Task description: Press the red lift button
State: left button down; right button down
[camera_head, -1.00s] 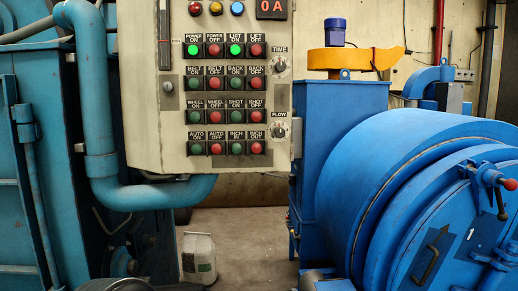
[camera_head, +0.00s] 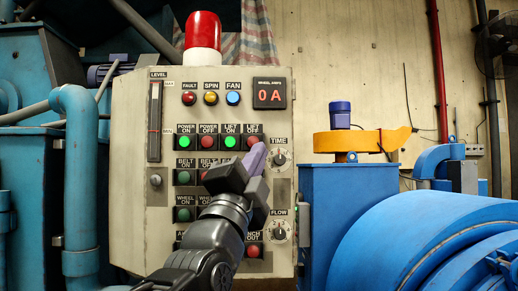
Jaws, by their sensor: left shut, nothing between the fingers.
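My left gripper (camera_head: 258,157) is shut and empty in front of the panel. Its purple-grey fingertips are just below the red lift button and cover its lower edge. I cannot tell whether they touch it. The hand and wrist hide several buttons in the rows below. My right gripper is not in view.
The lit green power button (camera_head: 184,142) and red power button (camera_head: 207,142) share the row. The TIME knob (camera_head: 279,159) is close right of my fingertips, with the FLOW knob (camera_head: 279,231) below. The display (camera_head: 270,94) reads 0 A. A blue drum machine (camera_head: 430,245) stands at right.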

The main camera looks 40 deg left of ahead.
aim_at(251, 145)
pick_arm(q)
jog(key=r, duration=0.1)
jog(key=s, duration=0.1)
jog(key=s+r, duration=0.1)
jog(key=shift+d+r+m+t, duration=0.3)
jog(key=shift+r, duration=0.05)
jog(key=shift+w+a+p, duration=0.5)
jog(key=shift+w+a, duration=0.4)
jog(key=shift+w, duration=0.25)
jog(key=shift+w+a+p, duration=0.5)
jog(key=shift+w+a, duration=0.4)
jog(key=shift+w, duration=0.3)
jog(key=shift+w+a+p, duration=0.5)
jog(key=shift+w+a, duration=0.4)
jog(key=shift+w, duration=0.25)
jog(key=shift+w+a, duration=0.25)
jog(key=shift+w, duration=0.05)
